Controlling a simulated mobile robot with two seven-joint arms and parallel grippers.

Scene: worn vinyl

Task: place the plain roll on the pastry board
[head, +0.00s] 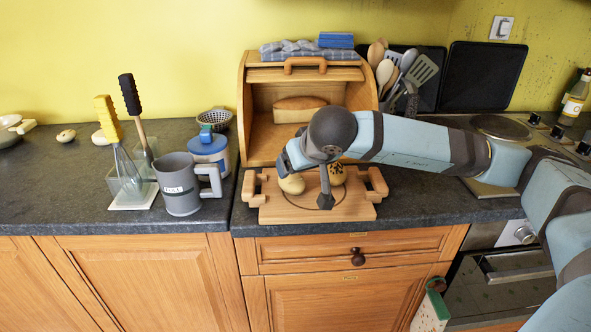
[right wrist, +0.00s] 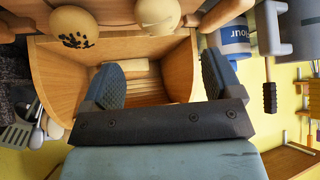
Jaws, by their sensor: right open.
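The plain roll (head: 292,184) is pale and smooth and sits on the wooden pastry board (head: 278,214). It also shows at the top of the right wrist view (right wrist: 158,13). A seeded roll (head: 338,175) with dark specks sits right of it; it shows in the right wrist view (right wrist: 74,30) too. My right gripper (head: 288,161) is over the back of the board, apart from the plain roll, its fingers mostly hidden by my wrist. In the right wrist view the fingers (right wrist: 162,82) are apart with nothing between them. My left gripper is out of view.
An open wooden bread box (head: 258,115) holding a loaf (head: 300,105) stands behind the board. A grey mug (head: 178,185), a blue-lidded jar (head: 210,150) and whisk holders stand to the left. A hob (head: 500,128) lies to the right. The counter at far left front is clear.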

